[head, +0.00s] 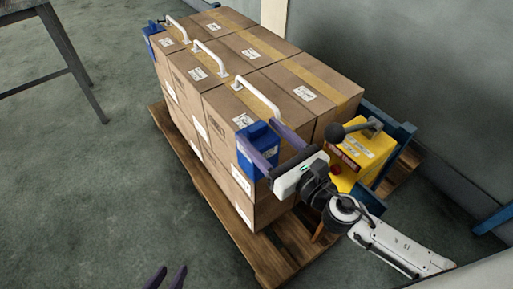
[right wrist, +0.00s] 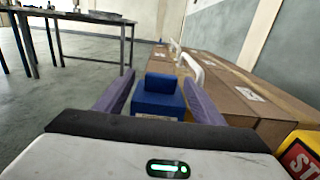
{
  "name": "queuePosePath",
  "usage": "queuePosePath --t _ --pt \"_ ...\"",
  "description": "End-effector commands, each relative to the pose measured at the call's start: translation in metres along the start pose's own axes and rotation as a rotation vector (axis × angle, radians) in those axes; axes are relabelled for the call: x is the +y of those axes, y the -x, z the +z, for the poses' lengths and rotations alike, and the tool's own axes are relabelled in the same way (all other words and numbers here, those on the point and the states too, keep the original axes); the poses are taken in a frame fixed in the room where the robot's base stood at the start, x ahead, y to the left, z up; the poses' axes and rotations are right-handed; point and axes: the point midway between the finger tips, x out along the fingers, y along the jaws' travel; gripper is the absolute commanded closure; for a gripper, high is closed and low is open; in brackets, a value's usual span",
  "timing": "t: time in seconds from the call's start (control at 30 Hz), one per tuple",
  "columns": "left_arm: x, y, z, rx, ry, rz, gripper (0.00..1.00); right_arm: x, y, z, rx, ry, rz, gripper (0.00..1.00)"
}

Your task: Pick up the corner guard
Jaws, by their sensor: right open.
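A blue corner guard (head: 258,137) sits on the near corner of the stacked cartons, with a white label on its side. In the right wrist view, the corner guard (right wrist: 158,103) shows between the purple fingers. My right gripper (head: 259,134) is open, one finger on each side of the guard, with gaps visible in the wrist view. I cannot tell how deep the fingers reach. A second blue corner guard (head: 154,43) is at the far left corner of the stack. My left gripper (head: 168,273) shows only two separated purple fingertips at the bottom edge.
Brown cartons (head: 222,110) stand on a wooden pallet (head: 262,262), with white handles (head: 256,97) on top. A yellow box (head: 362,152) with a red button and black-knobbed lever stands beside them on the right. A dark table (head: 30,50) is at upper left. Floor at left is clear.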

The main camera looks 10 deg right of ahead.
Motion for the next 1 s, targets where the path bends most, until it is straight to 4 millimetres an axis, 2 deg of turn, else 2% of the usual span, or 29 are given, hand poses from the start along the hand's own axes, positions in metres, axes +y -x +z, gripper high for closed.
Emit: queuePosePath --t 0.17,0.5,0.77,0.87,1.0 --pt "-0.001 -0.002 0.002 -0.003 -0.002 -0.001 0.69 0.000 -0.012 -0.002 0.000 -0.003 0.000 0.38" --pt "-0.001 -0.004 0.004 0.000 0.002 -0.001 0.69 -0.002 -0.056 -0.007 0.000 -0.003 0.000 0.38" --pt "-0.001 -0.003 0.000 0.009 0.003 0.001 0.69 -0.002 -0.059 -0.007 0.001 -0.003 0.000 0.38" --pt "0.000 -0.002 0.001 0.006 0.004 0.001 0.69 -0.002 -0.059 -0.007 0.001 -0.003 0.000 0.51" --pt "0.000 -0.002 0.003 0.003 0.004 0.001 0.69 -0.002 -0.059 -0.007 0.001 -0.003 0.000 0.75"
